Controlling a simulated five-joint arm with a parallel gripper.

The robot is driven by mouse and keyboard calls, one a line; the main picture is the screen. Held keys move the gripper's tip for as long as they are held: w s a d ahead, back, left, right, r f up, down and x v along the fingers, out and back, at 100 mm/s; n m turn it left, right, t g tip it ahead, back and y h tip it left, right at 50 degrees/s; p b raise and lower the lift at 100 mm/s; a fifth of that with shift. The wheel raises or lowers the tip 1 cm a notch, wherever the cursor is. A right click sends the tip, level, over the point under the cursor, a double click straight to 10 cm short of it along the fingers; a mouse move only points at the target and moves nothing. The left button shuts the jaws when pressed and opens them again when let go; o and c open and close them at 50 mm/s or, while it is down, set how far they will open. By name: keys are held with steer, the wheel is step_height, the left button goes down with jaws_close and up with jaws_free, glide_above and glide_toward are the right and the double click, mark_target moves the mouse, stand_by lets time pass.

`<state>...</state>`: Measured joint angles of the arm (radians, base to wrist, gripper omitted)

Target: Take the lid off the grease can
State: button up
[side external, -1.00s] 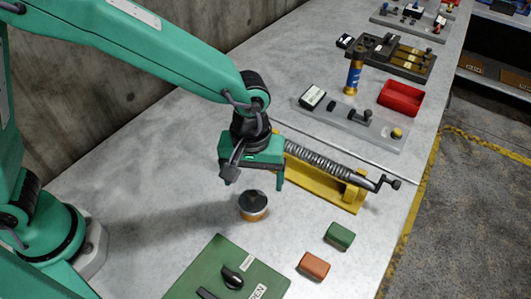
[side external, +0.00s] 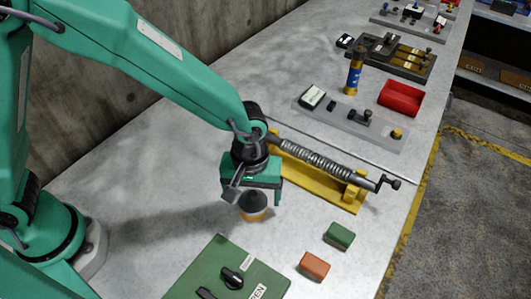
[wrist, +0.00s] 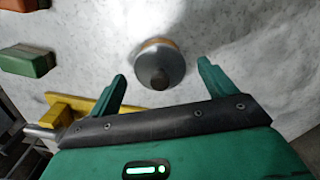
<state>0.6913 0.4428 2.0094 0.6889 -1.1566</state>
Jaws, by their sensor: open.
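The grease can (side external: 253,214) is a short orange-brown can standing on the grey bench. Its dark grey lid (side external: 252,200) sits on top and has a knob. In the wrist view the lid (wrist: 171,66) shows from above as a grey disc with a dark round knob, and a tan rim of the can shows at its far edge. My gripper (side external: 254,195) is open, just above the can in the side view. In the wrist view my gripper (wrist: 161,78) has its two green fingers spread to either side of the lid's near part, with nothing held.
A yellow stand with a spring and crank (side external: 320,170) lies behind and right of the can. A green block (side external: 339,236) and an orange block (side external: 314,266) lie at the front right. A green panel with a knob (side external: 228,270) lies in front. Bench left of the can is clear.

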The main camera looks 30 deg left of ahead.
mark_target(253, 193)
stand_by(0.3)
steer(key=c, duration=1)
steer(key=shift+r, duration=0.1)
steer(key=shift+c, duration=0.3)
steer(key=shift+r, duration=0.4)
step_height(253, 193, up, 3)
steer(key=shift+r, duration=0.1)
steer(key=s+d+r, duration=0.4)
steer(key=s+r, duration=0.2)
steer(key=s, duration=0.5)
steer(key=shift+r, duration=0.4)
